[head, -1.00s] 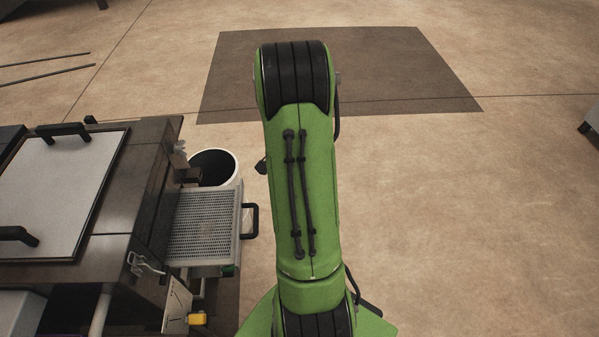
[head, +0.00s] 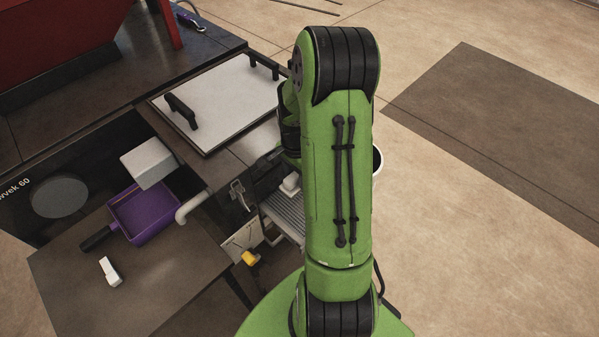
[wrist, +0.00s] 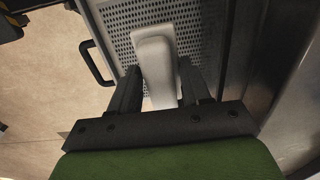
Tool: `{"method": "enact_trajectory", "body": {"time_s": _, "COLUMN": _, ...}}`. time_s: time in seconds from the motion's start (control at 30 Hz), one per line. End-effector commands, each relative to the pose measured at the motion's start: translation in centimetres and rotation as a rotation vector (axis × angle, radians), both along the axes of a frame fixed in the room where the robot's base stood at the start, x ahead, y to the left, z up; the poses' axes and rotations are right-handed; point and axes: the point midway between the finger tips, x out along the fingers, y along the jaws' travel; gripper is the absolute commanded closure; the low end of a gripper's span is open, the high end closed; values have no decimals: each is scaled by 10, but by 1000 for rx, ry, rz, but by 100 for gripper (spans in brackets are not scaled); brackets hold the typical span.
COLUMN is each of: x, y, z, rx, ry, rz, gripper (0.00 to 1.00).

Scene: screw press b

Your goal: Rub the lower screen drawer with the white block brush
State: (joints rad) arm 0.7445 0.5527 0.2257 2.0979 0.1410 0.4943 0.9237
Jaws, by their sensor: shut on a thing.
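My gripper (wrist: 161,80) is shut on the white block brush (wrist: 156,55), with a dark finger on each side of it. The brush is over the perforated screen drawer (wrist: 118,20), which stands pulled out from the press. I cannot tell for sure whether the brush touches the screen. The drawer's black handle (wrist: 94,63) is at the left in the wrist view. In the head view a strip of the drawer (head: 282,217) shows beside my green arm, with a small white part of the brush (head: 290,185) above it. My arm hides the rest.
The press body stands left of the drawer, with a white-lidded top (head: 215,100). A side table (head: 75,300) holds a purple tray (head: 150,215) and a small white object (head: 109,271). The floor at right is clear.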

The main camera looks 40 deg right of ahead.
Motion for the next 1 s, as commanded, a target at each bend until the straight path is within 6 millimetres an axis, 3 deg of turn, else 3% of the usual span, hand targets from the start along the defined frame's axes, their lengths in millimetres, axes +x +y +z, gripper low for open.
{"method": "enact_trajectory", "body": {"time_s": 0.17, "x": 0, "y": 1, "z": -5, "rx": 0, "ry": -1, "rz": 1, "gripper": 87}}
{"method": "enact_trajectory", "body": {"time_s": 0.6, "x": 0, "y": 0, "z": -78, "rx": 1, "ry": 1, "rz": 1, "gripper": 87}}
{"method": "enact_trajectory", "body": {"time_s": 0.8, "x": -27, "y": -1, "z": -71, "rx": -1, "ry": 0, "rz": -2, "gripper": 87}}
{"method": "enact_trajectory", "body": {"time_s": 1.0, "x": -36, "y": -1, "z": -69, "rx": 0, "ry": -2, "rz": 1, "gripper": 87}}
